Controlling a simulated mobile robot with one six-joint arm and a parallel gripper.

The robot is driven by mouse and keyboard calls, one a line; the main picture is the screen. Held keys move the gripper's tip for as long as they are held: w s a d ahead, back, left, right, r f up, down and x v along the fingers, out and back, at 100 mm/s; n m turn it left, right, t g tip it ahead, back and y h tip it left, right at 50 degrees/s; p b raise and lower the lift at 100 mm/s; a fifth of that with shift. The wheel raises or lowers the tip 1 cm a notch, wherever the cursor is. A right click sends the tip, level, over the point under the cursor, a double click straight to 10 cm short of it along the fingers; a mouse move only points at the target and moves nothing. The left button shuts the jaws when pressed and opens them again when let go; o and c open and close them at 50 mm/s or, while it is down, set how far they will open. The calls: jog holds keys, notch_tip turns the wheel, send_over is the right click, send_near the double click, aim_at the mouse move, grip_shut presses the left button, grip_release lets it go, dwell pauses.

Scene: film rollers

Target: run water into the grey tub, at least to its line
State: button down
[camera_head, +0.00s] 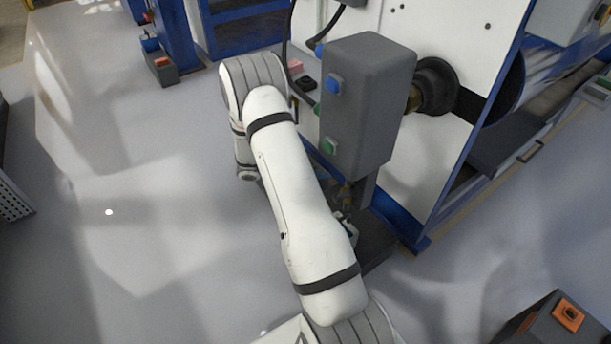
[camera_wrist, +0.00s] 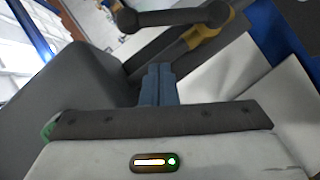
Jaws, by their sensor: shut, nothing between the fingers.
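My gripper (camera_wrist: 158,84) shows in the wrist view as two blue-grey fingers closed together, with nothing between them. Just beyond the fingertips is a brass-coloured fitting (camera_wrist: 207,36) with a dark bar-shaped handle (camera_wrist: 172,17) with rounded ends; it looks like a tap. I cannot tell whether the fingers touch it. In the head view my gripper is mostly hidden behind my white arm, under a grey box. A dark grey low body (camera_head: 378,240) stands on the floor there; I cannot tell whether it is the grey tub. No fill line or water is visible.
The grey box (camera_head: 368,100) with blue and green buttons hangs beside my arm, in front of a white machine panel (camera_head: 430,165) with a blue frame. A black roller flange (camera_head: 437,86) sticks out there. An orange-buttoned box (camera_head: 568,315) is at lower right.

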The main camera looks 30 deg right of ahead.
aim_at(345, 194)
jog(key=shift+s+d+f+b, duration=0.15)
jog(key=shift+s+d+f, duration=0.3)
jog(key=shift+s, duration=0.2)
jog(key=shift+s+d+f+b, duration=0.2)
jog(key=shift+s+d+f, duration=0.25)
jog(key=shift+s, duration=0.25)
jog(key=shift+s+d+f+b, duration=0.15)
jog(key=shift+s+d+f, duration=0.3)
jog(key=shift+s, duration=0.2)
